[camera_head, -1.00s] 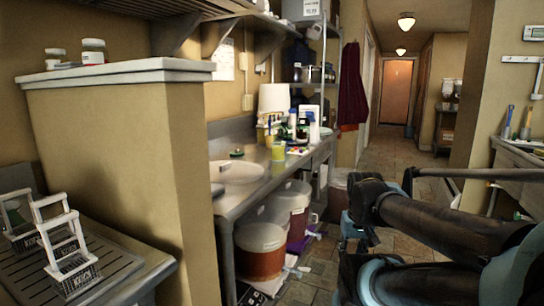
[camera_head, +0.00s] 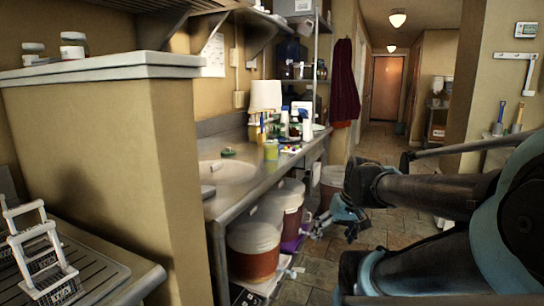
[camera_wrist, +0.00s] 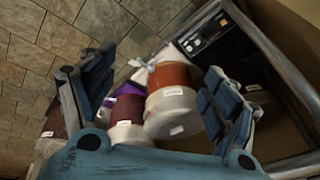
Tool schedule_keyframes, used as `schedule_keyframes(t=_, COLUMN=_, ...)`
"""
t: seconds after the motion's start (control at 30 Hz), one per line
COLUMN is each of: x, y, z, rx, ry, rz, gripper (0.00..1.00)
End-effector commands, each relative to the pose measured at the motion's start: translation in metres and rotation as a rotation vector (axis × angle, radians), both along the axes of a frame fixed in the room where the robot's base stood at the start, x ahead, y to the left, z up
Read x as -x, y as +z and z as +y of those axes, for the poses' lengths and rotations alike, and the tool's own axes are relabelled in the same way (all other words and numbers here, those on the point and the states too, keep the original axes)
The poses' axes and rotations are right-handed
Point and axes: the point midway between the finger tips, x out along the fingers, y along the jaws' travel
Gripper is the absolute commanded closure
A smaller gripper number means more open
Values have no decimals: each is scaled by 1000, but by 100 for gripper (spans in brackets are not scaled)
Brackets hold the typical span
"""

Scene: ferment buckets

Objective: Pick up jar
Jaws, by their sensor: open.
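Two small jars with white lids, a left one (camera_head: 33,54) and a right one (camera_head: 73,46), stand upright on the ledge of the half wall (camera_head: 105,68) at the upper left of the head view. Which one the task means cannot be told. My gripper (camera_head: 342,214) is low at centre right in the head view, far from both jars. In the wrist view its two fingers stand wide apart, with nothing held between them (camera_wrist: 158,75). No small jar shows in the wrist view.
Ferment buckets (camera_head: 254,250) stand under the metal sink counter (camera_head: 222,205); they show beyond my fingers in the wrist view (camera_wrist: 172,102). White racks (camera_head: 40,255) stand at lower left. The tiled hallway floor (camera_head: 385,148) is clear.

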Motion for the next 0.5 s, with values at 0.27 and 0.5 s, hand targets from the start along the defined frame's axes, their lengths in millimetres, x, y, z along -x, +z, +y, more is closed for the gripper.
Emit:
schedule_keyframes(t=0.27, x=-73, y=34, z=49, rx=-190, ry=193, rz=-144, gripper=20)
schedule_keyframes(t=0.5, x=-138, y=63, z=82, rx=-330, ry=329, rz=-310, gripper=20)
